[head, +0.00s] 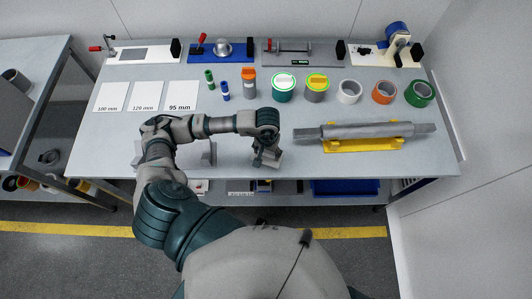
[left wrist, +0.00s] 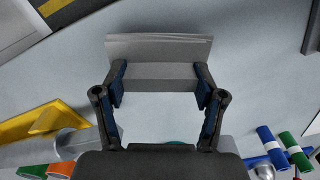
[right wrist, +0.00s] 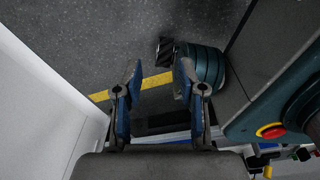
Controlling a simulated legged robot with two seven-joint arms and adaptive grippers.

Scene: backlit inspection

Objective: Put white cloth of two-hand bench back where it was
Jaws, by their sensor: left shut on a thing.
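My left gripper (head: 267,155) is at the front middle of the bench (head: 110,150), shut on a pale grey piece (left wrist: 158,75). In the left wrist view this piece sits between both fingers, with a wider, layered-looking part beyond them. I cannot tell whether it is the white cloth; no other clear cloth shows. A second grey angled piece (head: 209,155) stands to its left, partly behind my arm. My right gripper (right wrist: 160,75) is open and empty over the floor in the right wrist view; it is outside the head view.
A long grey roller (head: 365,130) rests on a yellow stand (head: 365,146) at right. Fixtures line the back edge. A wall (head: 480,120) borders the right side.

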